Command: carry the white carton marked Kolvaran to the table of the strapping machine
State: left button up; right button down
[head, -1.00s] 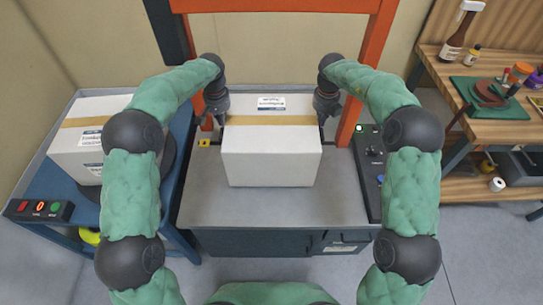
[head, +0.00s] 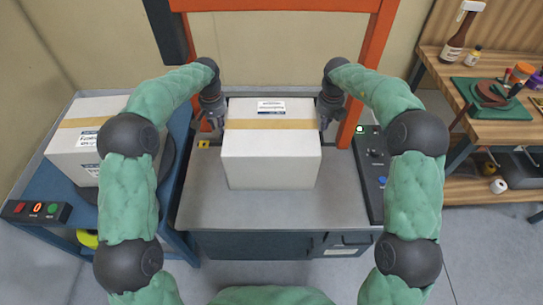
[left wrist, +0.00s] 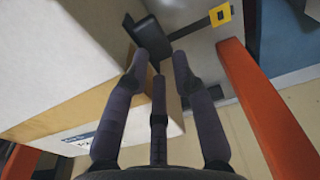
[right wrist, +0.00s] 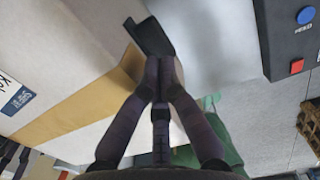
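The white Kolvaran carton (head: 270,165), with a tan tape band and a label on top, stands upright on the grey table (head: 275,212) of the strapping machine; I see no gap under it. The start of its name shows in the right wrist view (right wrist: 60,60). My left gripper (head: 209,122) is beside the carton's left side, its fingers spread and empty; it also shows in the left wrist view (left wrist: 160,65). My right gripper (head: 327,118) is beside the carton's right side, its fingertips close together with nothing visible between them. I cannot tell whether either touches the carton.
The machine's orange arch (head: 370,65) rises behind the carton, close to both arms. A second white carton (head: 75,150) stands on a blue stand at the left. A control panel (head: 372,170) lies right of the table. A wooden workbench (head: 430,62) with tools is at the far right.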

pick_arm(q)
jog(key=shift+a, duration=0.1)
pick_arm(e)
jog(key=c, duration=1.5)
grip_release()
jog(key=shift+d, duration=0.15)
jog(key=shift+r, duration=0.15)
pick_arm(q)
notch_tip(320, 180, up, 12)
jog(key=shift+s, duration=0.4)
pick_arm(e)
notch_tip(320, 180, up, 12)
jog(key=shift+s, duration=0.4)
